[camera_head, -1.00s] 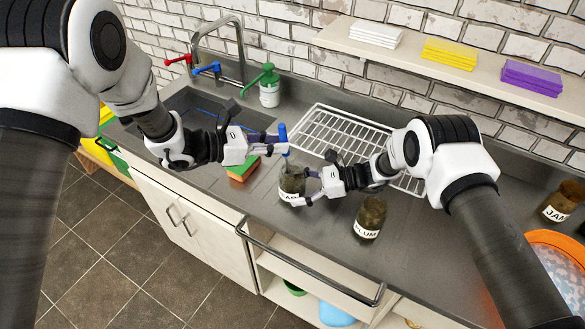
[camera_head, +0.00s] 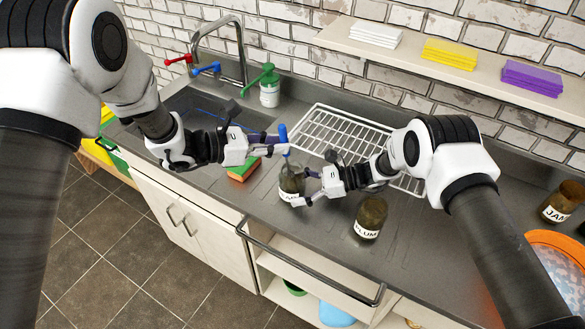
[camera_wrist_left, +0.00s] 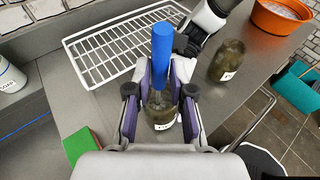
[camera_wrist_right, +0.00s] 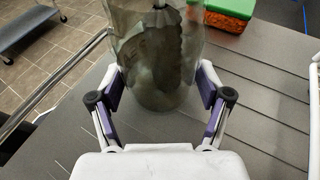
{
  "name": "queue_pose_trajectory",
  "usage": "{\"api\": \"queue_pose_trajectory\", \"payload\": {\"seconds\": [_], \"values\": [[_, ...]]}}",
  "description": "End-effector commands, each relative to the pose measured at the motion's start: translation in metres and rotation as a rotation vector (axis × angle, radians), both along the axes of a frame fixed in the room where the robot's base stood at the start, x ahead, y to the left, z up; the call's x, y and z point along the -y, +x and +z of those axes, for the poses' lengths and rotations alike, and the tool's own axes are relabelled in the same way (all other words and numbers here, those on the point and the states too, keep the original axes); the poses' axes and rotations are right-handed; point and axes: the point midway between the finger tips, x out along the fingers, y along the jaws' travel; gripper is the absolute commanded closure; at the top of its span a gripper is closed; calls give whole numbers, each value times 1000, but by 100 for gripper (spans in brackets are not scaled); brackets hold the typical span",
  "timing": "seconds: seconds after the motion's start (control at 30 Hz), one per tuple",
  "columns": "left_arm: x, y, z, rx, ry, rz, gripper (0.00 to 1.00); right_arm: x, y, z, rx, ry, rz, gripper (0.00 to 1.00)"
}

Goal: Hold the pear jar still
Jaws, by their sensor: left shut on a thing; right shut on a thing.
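A brownish glass jar (camera_head: 291,183) stands upright on the metal worktop. Its label is partly covered, so I cannot read whether it says pear. My right gripper (camera_head: 308,188) is shut around the jar's side; the jar fills the space between its fingers in the right wrist view (camera_wrist_right: 155,65). A blue-handled tool (camera_head: 283,133) stands in the jar mouth, its lower end inside the jar. My left gripper (camera_head: 282,146) is shut on this tool above the jar. The blue handle also shows in the left wrist view (camera_wrist_left: 162,50).
A second jar labelled PLUM (camera_head: 370,215) stands just right of the held jar. A wire rack (camera_head: 325,130) lies behind, a green-and-orange sponge (camera_head: 243,169) to the left. A green-topped soap bottle (camera_head: 269,92) stands by the sink. An orange bowl (camera_head: 555,240) is at far right.

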Motion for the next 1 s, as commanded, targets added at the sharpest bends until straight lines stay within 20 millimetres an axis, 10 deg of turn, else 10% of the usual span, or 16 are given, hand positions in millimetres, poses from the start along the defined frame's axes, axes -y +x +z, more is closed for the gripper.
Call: {"api": "queue_pose_trajectory", "payload": {"seconds": [1.0], "values": [[2,-8,-1,-6,2,-2,100,0,0,0,-1,0,0,42]]}}
